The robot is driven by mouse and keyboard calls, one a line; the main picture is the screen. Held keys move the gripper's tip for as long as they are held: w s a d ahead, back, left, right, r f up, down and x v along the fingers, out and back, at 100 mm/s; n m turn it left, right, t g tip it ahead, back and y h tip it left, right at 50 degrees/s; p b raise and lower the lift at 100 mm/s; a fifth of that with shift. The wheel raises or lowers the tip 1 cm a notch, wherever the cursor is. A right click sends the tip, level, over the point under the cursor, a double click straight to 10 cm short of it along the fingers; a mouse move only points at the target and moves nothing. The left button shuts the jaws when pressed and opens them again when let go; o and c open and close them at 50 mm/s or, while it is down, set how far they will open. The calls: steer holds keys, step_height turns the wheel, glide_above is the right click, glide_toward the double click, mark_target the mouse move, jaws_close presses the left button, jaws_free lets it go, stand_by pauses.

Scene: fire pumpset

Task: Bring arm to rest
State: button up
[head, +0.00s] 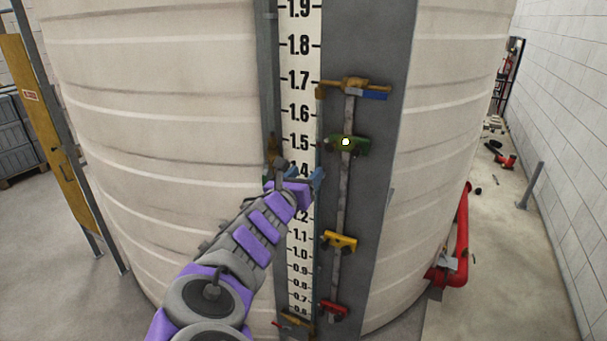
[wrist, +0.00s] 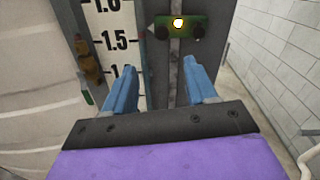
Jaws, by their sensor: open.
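My arm, purple and grey, reaches up from the bottom of the head view toward the tank's level scale. My gripper (wrist: 160,84) has two blue fingers spread apart with nothing between them. In the head view my gripper (head: 317,177) is near the 1.4 mark, partly hidden behind my wrist. Ahead of the fingers in the wrist view is a green block (wrist: 178,27) with a bright round spot. It also shows in the head view (head: 359,149), on a vertical metal bar near the 1.5 mark. The fingers look apart from it.
A large cream tank (head: 165,110) fills the middle. Its white scale (head: 299,60) stands beside a bar with a blue-handled valve (head: 372,94), a yellow block (head: 340,241) and a red block (head: 333,309). A red pipe (head: 462,235) runs at right. Floor at left is mostly clear.

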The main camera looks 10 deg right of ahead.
steer(key=s+d+f+m+g+h+b, duration=0.35)
steer(key=s+d+m+g, duration=0.25)
steer(key=s+d+m, duration=0.6)
steer(key=s+d+f+m+g+y+b, duration=0.2)
steer(key=s+d+f+m+g+b, duration=0.35)
steer(key=s+d+f+m, duration=0.5)
steer(key=s+a+f+m+g+y+b, duration=0.5)
steer(key=s+a+f+m+y+b, duration=0.3)
steer(key=s+a+f, duration=1.3)
steer(key=s+y+b, duration=0.2)
steer(key=s+y, duration=0.1)
steer(key=shift+s+f, duration=0.15)
steer(key=shift+f, duration=0.05)
